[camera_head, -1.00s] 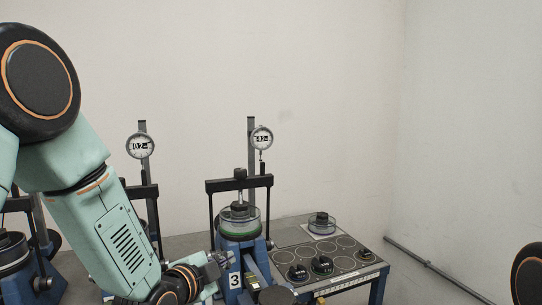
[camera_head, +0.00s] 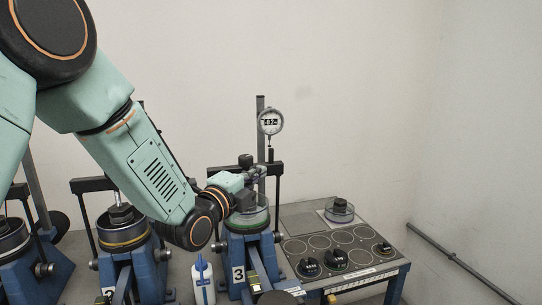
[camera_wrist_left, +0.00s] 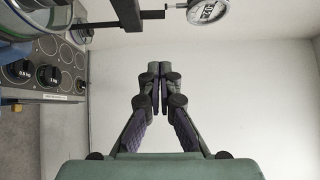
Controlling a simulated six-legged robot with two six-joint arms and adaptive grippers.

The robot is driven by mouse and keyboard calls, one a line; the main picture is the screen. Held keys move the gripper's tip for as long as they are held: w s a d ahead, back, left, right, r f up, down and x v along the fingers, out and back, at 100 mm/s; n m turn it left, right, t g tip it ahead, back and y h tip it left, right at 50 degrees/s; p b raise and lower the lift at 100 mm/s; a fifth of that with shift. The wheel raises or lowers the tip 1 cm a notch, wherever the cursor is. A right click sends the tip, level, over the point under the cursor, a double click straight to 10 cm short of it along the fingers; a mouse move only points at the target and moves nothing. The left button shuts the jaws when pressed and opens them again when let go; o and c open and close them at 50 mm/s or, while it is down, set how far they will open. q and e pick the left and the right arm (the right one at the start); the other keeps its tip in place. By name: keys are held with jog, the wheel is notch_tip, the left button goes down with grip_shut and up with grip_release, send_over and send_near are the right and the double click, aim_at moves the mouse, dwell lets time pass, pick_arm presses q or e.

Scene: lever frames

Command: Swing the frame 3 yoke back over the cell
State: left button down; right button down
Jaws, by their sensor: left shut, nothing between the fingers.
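Frame 3 (camera_head: 238,274) is a blue stand with a white "3" plate. Its yoke (camera_head: 225,169) is a black crossbar on two side rods, and it also shows in the wrist view (camera_wrist_left: 120,22). The cell (camera_head: 247,222) is a clear dish with a green band; my gripper and wrist partly cover the area above it. I cannot tell how far the yoke leans. My left gripper (camera_head: 259,172) is at crossbar height, overlapping its right half in the head view. In the wrist view the gripper (camera_wrist_left: 160,80) is shut and empty, with the crossbar apart from its fingertips. My right gripper is out of view.
A dial gauge (camera_head: 270,122) stands on a post behind the cell. A table (camera_head: 310,225) with round recesses and black weights is to the right. Frame 2 (camera_head: 120,265) is close on the left. A white bottle (camera_head: 203,280) stands between the frames.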

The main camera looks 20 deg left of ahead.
aim_at(265, 165)
pick_arm(q)
jog(key=w+p, duration=0.1)
jog(key=w, duration=0.6)
jog(key=w+p, duration=0.1)
jog(key=w, duration=0.3)
jog(key=shift+a+r+p, duration=0.2)
jog(key=shift+a+p, duration=0.05)
jog(key=shift+p, duration=0.1)
jog(key=shift+w+a+r+n+g+p, duration=0.2)
jog(key=shift+w+a+n+g+p, duration=0.05)
jog(key=shift+w+a, duration=0.35)
jog(key=shift+w+a+r+n+g+p, duration=0.2)
jog(key=shift+w+a+n+g+p, duration=0.05)
jog(key=shift+w+a, duration=0.3)
jog(key=shift+d, duration=0.1)
jog(key=shift+f, duration=0.1)
